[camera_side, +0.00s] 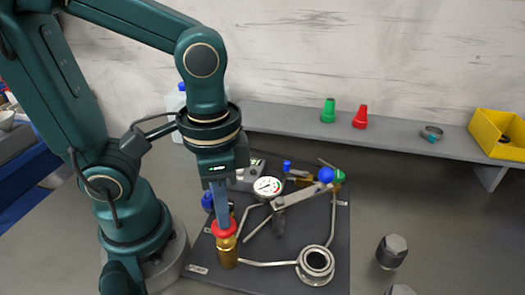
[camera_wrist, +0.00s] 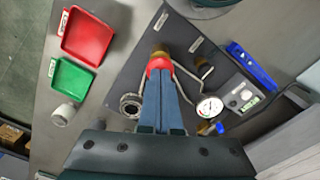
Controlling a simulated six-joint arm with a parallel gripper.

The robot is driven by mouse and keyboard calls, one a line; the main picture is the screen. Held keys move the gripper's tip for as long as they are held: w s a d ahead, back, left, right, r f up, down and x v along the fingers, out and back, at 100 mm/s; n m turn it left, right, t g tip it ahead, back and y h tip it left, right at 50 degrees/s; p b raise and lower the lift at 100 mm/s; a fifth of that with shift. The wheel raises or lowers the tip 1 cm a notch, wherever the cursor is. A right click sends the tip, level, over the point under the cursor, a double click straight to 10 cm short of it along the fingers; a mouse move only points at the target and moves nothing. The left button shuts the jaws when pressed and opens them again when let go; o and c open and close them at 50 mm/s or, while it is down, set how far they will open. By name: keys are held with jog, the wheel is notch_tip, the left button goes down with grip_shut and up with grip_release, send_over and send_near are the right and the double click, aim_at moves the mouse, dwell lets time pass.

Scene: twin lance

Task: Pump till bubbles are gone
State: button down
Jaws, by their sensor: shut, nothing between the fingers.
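My gripper (camera_side: 220,220) points down with its fingers together, empty. Its tips are at the top of a red knob (camera_side: 224,231) on an upright brass cylinder (camera_side: 227,252); I cannot tell whether they touch. In the wrist view the shut fingers (camera_wrist: 160,84) overlap the red knob (camera_wrist: 159,64). A grey lever bar (camera_side: 301,193) with a blue ball (camera_side: 326,175) at its end slants up to the right. A white dial gauge (camera_side: 267,187) stands behind the brass cylinder; it also shows in the wrist view (camera_wrist: 210,107). No bubbles can be made out.
The rig stands on a dark mat (camera_side: 285,278) with thin pipes and a metal ring fitting (camera_side: 316,262). The back shelf holds green (camera_side: 328,111) and red (camera_side: 360,117) cones and a yellow bin (camera_side: 494,140). Red (camera_wrist: 86,36) and green (camera_wrist: 72,77) trays lie off the mat.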

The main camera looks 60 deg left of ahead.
jog(key=shift+f, duration=1)
jog(key=shift+r, duration=2.3)
jog(key=shift+w+a+r, duration=0.15)
jog(key=shift+a, duration=0.05)
jog(key=w+a+n+t, duration=0.1)
jog(key=a+t, duration=0.1)
jog(key=w+a+r+n+t, duration=0.1)
jog(key=w+a+n+t, duration=0.1)
jog(key=t, duration=0.1)
jog(key=shift+w+r+t, duration=0.2)
jog(key=shift+t, duration=0.1)
